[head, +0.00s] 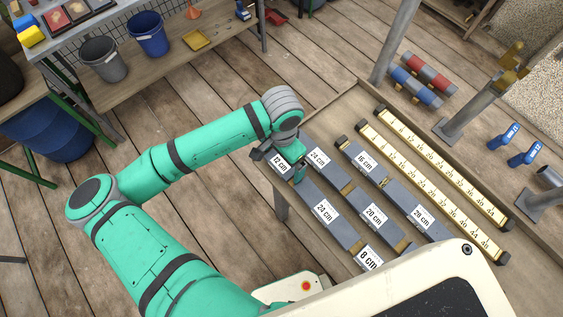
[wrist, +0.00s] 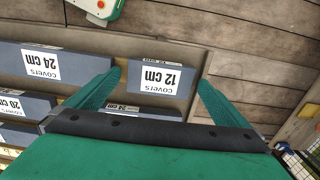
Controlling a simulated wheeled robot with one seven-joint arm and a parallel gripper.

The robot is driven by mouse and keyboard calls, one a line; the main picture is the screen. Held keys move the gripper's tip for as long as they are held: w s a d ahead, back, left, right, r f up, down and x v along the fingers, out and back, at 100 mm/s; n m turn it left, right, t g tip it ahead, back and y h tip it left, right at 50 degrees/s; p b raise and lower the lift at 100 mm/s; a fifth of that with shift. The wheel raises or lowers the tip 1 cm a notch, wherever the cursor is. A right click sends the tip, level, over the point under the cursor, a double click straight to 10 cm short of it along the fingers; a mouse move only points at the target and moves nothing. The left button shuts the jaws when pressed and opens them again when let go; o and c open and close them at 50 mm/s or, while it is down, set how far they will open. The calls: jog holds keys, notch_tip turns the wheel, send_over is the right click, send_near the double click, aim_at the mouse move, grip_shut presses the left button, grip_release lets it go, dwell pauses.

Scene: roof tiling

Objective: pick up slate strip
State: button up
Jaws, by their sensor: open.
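The grey slate strips are box-shaped pieces with white labels, lying in rows on a wooden workbench. The strip labelled 12 cm (head: 279,164) lies at the bench's left end, partly hidden by my gripper (head: 281,168). In the wrist view my gripper (wrist: 160,76) is open, with one green finger to each side of the 12 cm strip's label (wrist: 161,78). Nothing is held, and I cannot tell whether the fingers touch the strip. Two strips labelled 24 cm (head: 323,212) (head: 318,157) lie close by, with a 20 cm strip (head: 375,216) beyond.
Other strips read 16 cm (head: 368,162), 28 cm (head: 421,217) and 8 cm (head: 370,259). Yellow rulers (head: 440,165) lie behind them. Red and blue rolls (head: 420,85) and upright posts (head: 470,115) stand farther back. A side table with buckets (head: 148,35) is at upper left.

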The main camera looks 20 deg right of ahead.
jog(key=shift+f, duration=0.1)
jog(key=shift+c, duration=0.6)
jog(key=c, duration=1)
jog(key=shift+c, duration=0.2)
